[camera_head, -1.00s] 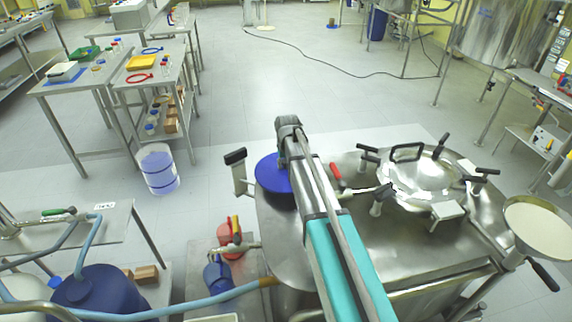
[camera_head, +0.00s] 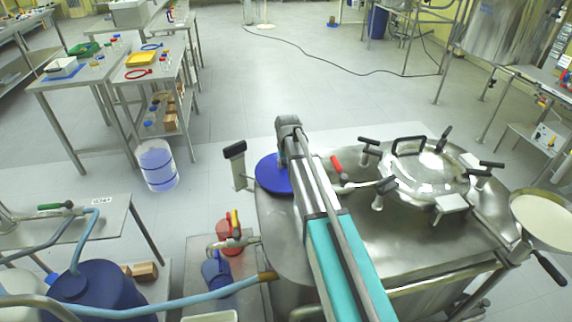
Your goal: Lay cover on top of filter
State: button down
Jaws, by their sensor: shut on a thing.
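A round blue disc, which looks like the cover (camera_head: 270,174), shows just left of my arm near the left end of the steel vessel top. It lies roughly flat, and my arm hides its right part. I cannot tell whether it is held up or resting on something. My gripper is hidden behind my own arm, so its hold on the disc does not show. I cannot make out the filter for certain; it may be under the disc.
A black-handled lever (camera_head: 235,150) stands just left of the disc. A red-handled lever (camera_head: 337,163) and a domed steel lid (camera_head: 428,172) with several clamps lie to the right. A white-filled bowl (camera_head: 545,220) is far right.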

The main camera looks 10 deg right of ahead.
jog(key=shift+f+b, duration=0.55)
jog(key=shift+c, duration=1.1)
grip_release()
jog(key=shift+r, duration=0.15)
notch_tip(320, 180, up, 8)
jog(key=p, duration=0.8)
jog(key=shift+s+d+r+p, duration=0.15)
jog(key=shift+d+p, duration=0.05)
jog(key=shift+p, duration=0.1)
jog(key=s+d+r+m+p, duration=0.5)
jog(key=s+d+m, duration=0.1)
jog(key=d, duration=0.3)
jog(key=s+d+r+m+g+h+p, duration=0.1)
jog(key=s+d+r+m+p, duration=0.5)
jog(key=s+d+m, duration=0.1)
jog(key=shift+s+d, duration=0.8)
jog(key=shift+d, duration=0.6)
